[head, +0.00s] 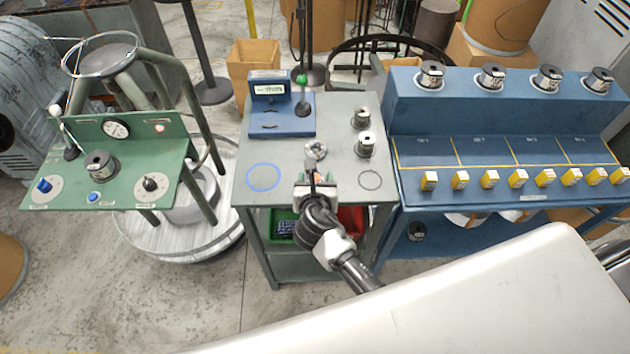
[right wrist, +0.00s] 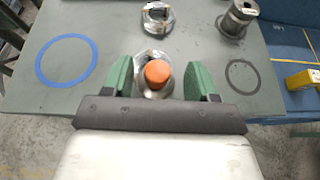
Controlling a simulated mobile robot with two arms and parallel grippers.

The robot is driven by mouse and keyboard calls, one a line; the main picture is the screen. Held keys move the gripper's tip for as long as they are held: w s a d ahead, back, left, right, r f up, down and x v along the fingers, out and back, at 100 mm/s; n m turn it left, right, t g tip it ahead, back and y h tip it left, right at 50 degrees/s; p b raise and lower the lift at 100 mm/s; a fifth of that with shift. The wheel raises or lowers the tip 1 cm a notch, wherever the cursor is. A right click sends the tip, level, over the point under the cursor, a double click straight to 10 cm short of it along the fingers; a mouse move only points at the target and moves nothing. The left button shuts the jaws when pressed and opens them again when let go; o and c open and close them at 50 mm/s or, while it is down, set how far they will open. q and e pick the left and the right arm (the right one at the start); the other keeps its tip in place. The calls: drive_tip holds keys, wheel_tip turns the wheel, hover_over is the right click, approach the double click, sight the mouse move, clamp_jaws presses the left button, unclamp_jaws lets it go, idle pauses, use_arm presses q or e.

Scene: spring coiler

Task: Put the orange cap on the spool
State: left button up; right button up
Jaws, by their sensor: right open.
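My right gripper (right wrist: 158,80) is open, with one green finger on each side of the cap and a gap to both. In the head view my right gripper (head: 317,182) mostly hides the cap. Two dark metal spools stand upright at the table's right: a nearer one (head: 366,144), also in the right wrist view (right wrist: 238,20), and a farther one (head: 361,118). My left gripper is not in view.
The table (head: 285,210) has a blue ring (head: 262,177) at left, a dark ring (head: 370,181) at right and a blue gauge (head: 282,120) behind. A blue rack (head: 500,120) stands right, a green panel (head: 125,185) left.

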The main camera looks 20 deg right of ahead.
drive_tip(key=x, duration=0.3)
drive_tip(key=shift+w+a+f, duration=0.1)
drive_tip(key=shift+w+f, duration=0.1)
drive_tip(key=shift+s, duration=0.1)
clamp_jaws()
drive_tip(key=shift+r, duration=0.1)
